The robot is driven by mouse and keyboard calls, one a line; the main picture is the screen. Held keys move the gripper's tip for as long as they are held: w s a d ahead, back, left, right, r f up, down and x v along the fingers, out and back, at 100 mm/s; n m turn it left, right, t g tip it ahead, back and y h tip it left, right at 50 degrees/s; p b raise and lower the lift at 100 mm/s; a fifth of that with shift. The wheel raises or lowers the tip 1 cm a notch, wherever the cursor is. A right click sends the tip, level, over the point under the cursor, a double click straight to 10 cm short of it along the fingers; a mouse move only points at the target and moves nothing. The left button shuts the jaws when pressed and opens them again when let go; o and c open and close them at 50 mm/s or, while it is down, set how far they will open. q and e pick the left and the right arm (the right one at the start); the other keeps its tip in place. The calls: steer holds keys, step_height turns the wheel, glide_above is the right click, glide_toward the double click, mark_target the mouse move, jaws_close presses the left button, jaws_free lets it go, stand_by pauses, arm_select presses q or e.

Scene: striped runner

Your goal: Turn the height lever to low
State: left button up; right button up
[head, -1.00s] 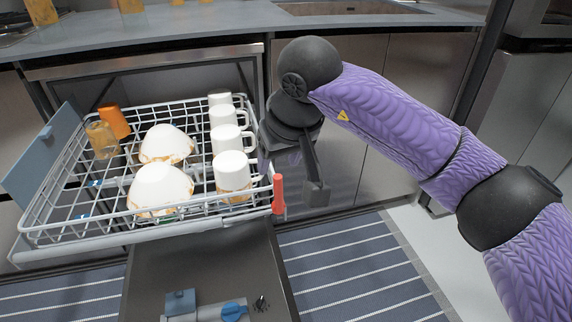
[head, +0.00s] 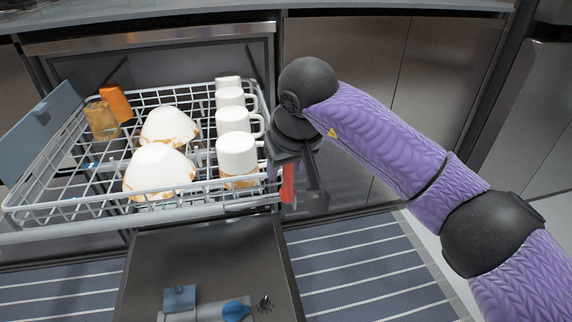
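The height lever is a red handle (head: 288,183) at the front right corner of the grey wire dishwasher rack (head: 110,208). It hangs roughly upright in the head view, partly hidden by my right gripper. My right gripper (head: 296,180) reaches down at this corner, with one dark finger just right of the lever and the other mostly hidden behind the rack edge. The fingers look apart, with the lever between or just beside them; I cannot tell whether they touch it. My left gripper is not in view.
The rack holds white mugs (head: 237,153), two white bowls (head: 158,168) and an orange cup (head: 116,102) beside an amber glass (head: 101,121). The open dishwasher door (head: 205,260) lies below. A striped runner (head: 350,262) covers the floor.

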jaws_close()
stand_by(1.2)
